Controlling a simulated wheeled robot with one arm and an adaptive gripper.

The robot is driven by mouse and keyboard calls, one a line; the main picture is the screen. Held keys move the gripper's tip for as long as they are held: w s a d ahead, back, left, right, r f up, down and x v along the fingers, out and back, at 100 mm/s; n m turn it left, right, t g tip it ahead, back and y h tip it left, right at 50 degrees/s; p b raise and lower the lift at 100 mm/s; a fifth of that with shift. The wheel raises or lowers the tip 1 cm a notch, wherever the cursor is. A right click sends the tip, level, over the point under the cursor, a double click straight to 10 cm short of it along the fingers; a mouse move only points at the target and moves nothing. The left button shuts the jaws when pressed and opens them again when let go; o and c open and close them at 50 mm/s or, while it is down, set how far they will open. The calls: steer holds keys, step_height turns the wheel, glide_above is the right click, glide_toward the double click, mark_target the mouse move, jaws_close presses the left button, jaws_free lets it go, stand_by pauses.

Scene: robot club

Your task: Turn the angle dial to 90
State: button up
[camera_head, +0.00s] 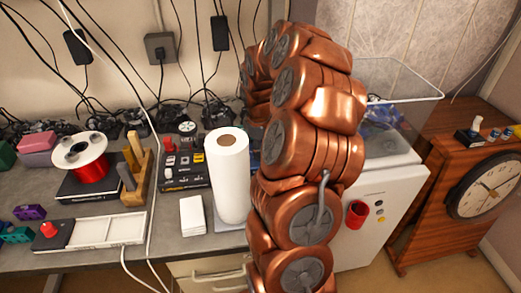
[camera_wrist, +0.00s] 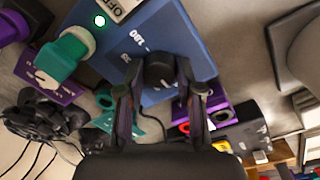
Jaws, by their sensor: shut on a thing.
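The angle dial is a round black knob (camera_wrist: 159,72) on the face of a blue box (camera_wrist: 163,30) in the wrist view. My gripper (camera_wrist: 160,84) has one finger on each side of the knob and is shut on it. In the head view my copper arm hides the gripper, and I cannot make out the dial there.
A teal part (camera_wrist: 63,54) and purple blocks lie close to the blue box in the wrist view. In the head view a paper towel roll (camera_head: 229,178) stands left of my arm, and a white cabinet (camera_head: 378,215) and wooden clock case (camera_head: 440,220) are on the right.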

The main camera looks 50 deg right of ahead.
steer(key=shift+f+b, duration=0.15)
steer(key=shift+b, duration=0.15)
steer(key=m+b, duration=0.1)
steer(key=b, duration=0.1)
steer(key=m+b, duration=0.1)
steer(key=b, duration=0.1)
steer(key=shift+f+m, duration=0.3)
steer(key=shift+m, duration=0.1)
steer(key=m+b, duration=0.3)
steer(key=b, duration=0.2)
steer(key=shift+r+m, duration=0.1)
steer(key=shift+m, duration=0.2)
steer(key=m+b, duration=0.2)
steer(key=shift+m+g+b, duration=0.3)
steer(key=shift+m, duration=0.1)
steer(key=m+b, duration=0.2)
steer(key=m, duration=0.1)
steer(key=shift+w+m+b, duration=0.1)
steer(key=shift+m+b, duration=0.2)
steer(key=shift+b, duration=0.1)
steer(key=m, duration=0.1)
steer(key=m+b, duration=0.1)
steer(key=m, duration=0.1)
steer(key=m+b, duration=0.1)
steer(key=shift+r+m+y, duration=0.3)
